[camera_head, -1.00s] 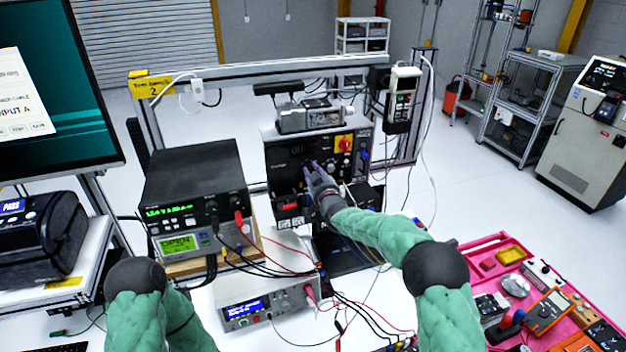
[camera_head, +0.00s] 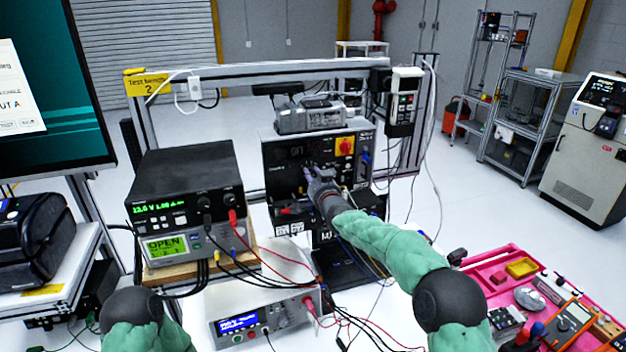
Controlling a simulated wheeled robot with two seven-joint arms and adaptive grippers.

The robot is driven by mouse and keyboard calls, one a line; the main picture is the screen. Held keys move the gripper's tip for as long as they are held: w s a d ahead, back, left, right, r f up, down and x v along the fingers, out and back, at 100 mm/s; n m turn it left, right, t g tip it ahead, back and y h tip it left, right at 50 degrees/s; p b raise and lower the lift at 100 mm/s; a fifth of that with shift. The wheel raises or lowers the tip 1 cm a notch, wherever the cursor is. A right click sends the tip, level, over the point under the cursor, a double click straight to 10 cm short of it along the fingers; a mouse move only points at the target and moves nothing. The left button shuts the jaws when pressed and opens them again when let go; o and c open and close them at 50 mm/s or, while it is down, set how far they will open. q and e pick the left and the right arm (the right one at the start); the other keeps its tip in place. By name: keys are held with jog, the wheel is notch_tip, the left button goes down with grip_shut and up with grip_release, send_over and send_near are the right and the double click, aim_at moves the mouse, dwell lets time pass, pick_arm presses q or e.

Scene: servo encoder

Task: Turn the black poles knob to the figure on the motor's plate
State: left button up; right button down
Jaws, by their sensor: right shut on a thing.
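The black control unit (camera_head: 283,150) stands on the bench in the middle, its front panel carrying dark knobs, a small display and a red-and-yellow switch (camera_head: 345,147). A grey motor (camera_head: 310,117) lies on top of the unit; its plate is too small to read. My right gripper (camera_head: 308,170) is against the panel's middle, shut on what appears to be the black poles knob, which its fingers hide. I cannot tell the knob's setting. My left gripper is out of view; only part of that arm shows at the lower left.
A black meter stack (camera_head: 187,178) reading OPEN on its lower display stands to the left, and a white supply (camera_head: 262,317) is in front. Red and black leads cross the bench near my right forearm. A pink tray (camera_head: 483,272) of parts is at the right.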

jog(key=shift+a+f, duration=0.1)
jog(key=shift+f, duration=0.2)
jog(key=c, duration=1.3)
grip_release()
jog(key=shift+o, duration=1.2)
jog(key=shift+r, duration=0.15)
jog(key=v, duration=1.2)
